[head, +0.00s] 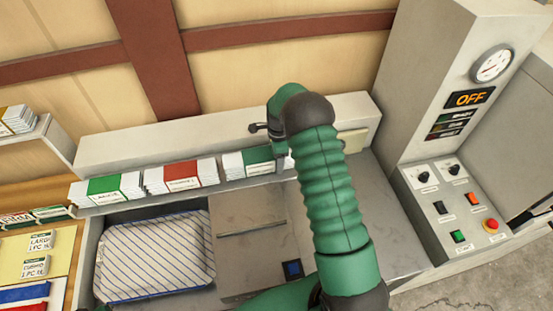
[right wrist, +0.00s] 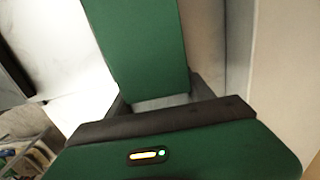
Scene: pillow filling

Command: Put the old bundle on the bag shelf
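Several bags bundled with paper bands stand on the long grey shelf (head: 130,203) in the head view: a green-banded bundle (head: 106,188) at left, a red-banded bundle (head: 180,176) in the middle, and another green-banded bundle (head: 250,162) at right. No mark tells me which one is old. My right gripper (head: 282,150) is at the right end of the right green-banded bundle; the arm hides its fingers. The right wrist view shows the gripper's green body and a broad green slab beyond it. I cannot tell whether the slab is held. My left gripper is out of view.
A blue-striped pillow (head: 155,257) lies in the recess below the shelf. A control panel (head: 455,205) with an OFF display (head: 468,99) stands at right. A side board with small labelled cards (head: 38,241) is at left. A pale block (head: 353,141) sits right of my arm.

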